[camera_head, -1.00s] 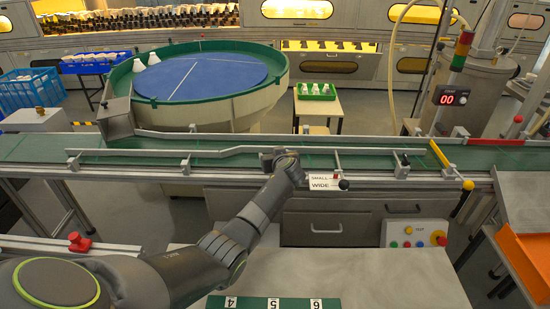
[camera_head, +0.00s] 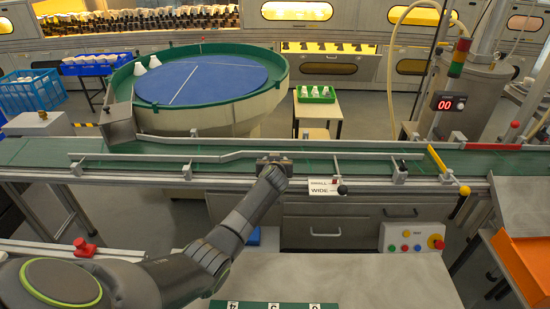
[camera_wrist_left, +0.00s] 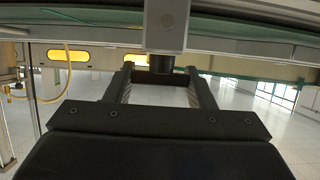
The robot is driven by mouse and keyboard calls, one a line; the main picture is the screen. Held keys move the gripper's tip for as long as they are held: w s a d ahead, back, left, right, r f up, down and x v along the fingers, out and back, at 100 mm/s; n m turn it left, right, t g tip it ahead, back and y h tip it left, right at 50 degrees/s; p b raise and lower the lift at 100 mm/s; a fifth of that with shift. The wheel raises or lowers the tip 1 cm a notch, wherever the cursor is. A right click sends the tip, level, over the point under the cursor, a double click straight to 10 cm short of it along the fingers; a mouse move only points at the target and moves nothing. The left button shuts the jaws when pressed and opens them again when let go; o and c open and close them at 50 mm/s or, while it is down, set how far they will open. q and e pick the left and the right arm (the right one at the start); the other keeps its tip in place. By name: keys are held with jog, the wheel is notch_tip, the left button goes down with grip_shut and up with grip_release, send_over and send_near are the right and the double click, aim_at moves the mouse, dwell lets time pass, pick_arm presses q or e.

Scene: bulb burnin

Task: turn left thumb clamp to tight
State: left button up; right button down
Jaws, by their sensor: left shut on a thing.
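My left gripper (camera_head: 274,162) is at the front side of the conveyor's guide rail (camera_head: 225,155), left of the SMALL/WIDE plate. In the left wrist view its two dark fingers (camera_wrist_left: 165,85) are shut on a dark part, which I take to be the left thumb clamp (camera_wrist_left: 160,77). It sits just under a grey bracket block (camera_wrist_left: 166,25). The clamp is mostly hidden by my wrist in the head view, and its turn angle cannot be read. My right gripper is not in view.
The SMALL/WIDE plate (camera_head: 324,187) and a black knob (camera_head: 342,189) are close to the right of my gripper. Another rail bracket (camera_head: 400,172) stands further right. The blue turntable (camera_head: 200,80) is behind the conveyor (camera_head: 40,150). A button box (camera_head: 413,238) is below.

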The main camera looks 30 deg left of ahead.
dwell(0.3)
pick_arm(q)
jog(key=o, duration=1)
jog(key=shift+s+d+r, duration=0.1)
jog(key=shift+s+r, duration=0.05)
jog(key=shift+s, duration=0.05)
jog(key=p+v, duration=1.3)
jog(key=v, duration=0.4)
jog(key=shift+s+f, duration=0.1)
jog(key=shift+f, duration=0.1)
